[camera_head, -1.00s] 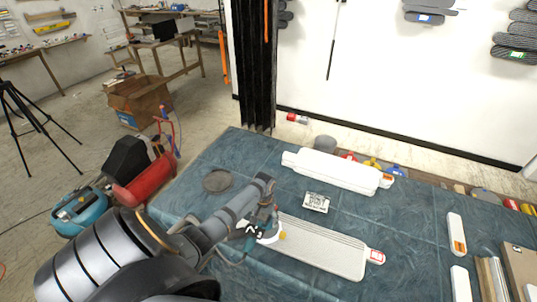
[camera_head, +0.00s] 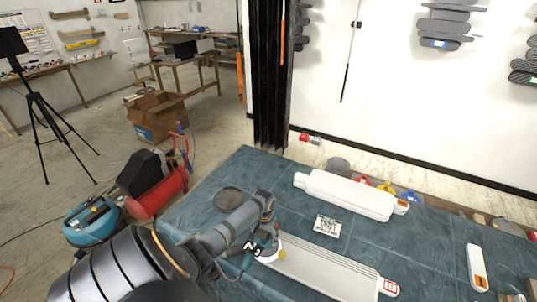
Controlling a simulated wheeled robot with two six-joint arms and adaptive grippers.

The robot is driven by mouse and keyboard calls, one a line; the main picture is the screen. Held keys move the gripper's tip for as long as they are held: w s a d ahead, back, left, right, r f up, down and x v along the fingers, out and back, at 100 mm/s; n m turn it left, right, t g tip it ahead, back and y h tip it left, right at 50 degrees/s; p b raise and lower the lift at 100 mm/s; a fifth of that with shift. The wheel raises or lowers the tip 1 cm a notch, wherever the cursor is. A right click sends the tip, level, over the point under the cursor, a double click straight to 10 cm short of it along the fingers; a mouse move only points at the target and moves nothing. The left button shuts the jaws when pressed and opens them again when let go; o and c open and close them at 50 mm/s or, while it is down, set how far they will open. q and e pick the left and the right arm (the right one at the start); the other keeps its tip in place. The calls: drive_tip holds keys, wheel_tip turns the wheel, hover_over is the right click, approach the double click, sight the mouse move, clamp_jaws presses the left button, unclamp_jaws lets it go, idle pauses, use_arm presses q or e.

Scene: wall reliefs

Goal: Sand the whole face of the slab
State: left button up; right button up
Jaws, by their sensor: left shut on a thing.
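The slab, a long ribbed off-white piece (camera_head: 332,272), lies on the blue-covered table with a red-and-white tag (camera_head: 389,287) at its right end. My left gripper (camera_head: 264,236) is shut on a sander (camera_head: 270,249), a dark and teal tool with a white and yellow part low down. The sander is at the slab's left end; whether its pad touches the face is hard to tell. My own arm and the tool hide that end of the slab. My right gripper is not in view.
A second white slab (camera_head: 350,195) lies behind, with a printed card (camera_head: 327,226) between. A dark round disc (camera_head: 229,199) lies at left on the blue table cover (camera_head: 205,215). A white bar (camera_head: 476,265) lies at right. A red and black compressor (camera_head: 150,180) stands left of the table.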

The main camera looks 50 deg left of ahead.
sight(277, 228)
use_arm(q)
drive_tip(key=shift+a+r, duration=0.15)
drive_tip(key=shift+a, duration=0.5)
drive_tip(key=w+b, duration=0.3)
drive_tip(key=shift+a, duration=0.4)
drive_tip(key=shift+w+a+b, duration=0.25)
drive_tip(key=shift+w+b, duration=0.4)
drive_tip(key=shift+b, duration=0.1)
drive_tip(key=shift+w+a, duration=0.1)
drive_tip(key=shift+w, duration=0.2)
drive_tip(key=shift+w+d, duration=0.25)
drive_tip(key=shift+d, duration=0.6)
drive_tip(key=shift+w+d+p, duration=0.2)
drive_tip(key=shift+d+p, duration=0.1)
drive_tip(key=shift+d, duration=0.25)
drive_tip(key=shift+w+d+p, duration=0.15)
drive_tip(key=shift+d+p, duration=0.15)
drive_tip(key=shift+d, duration=0.2)
drive_tip(key=shift+d, duration=0.1)
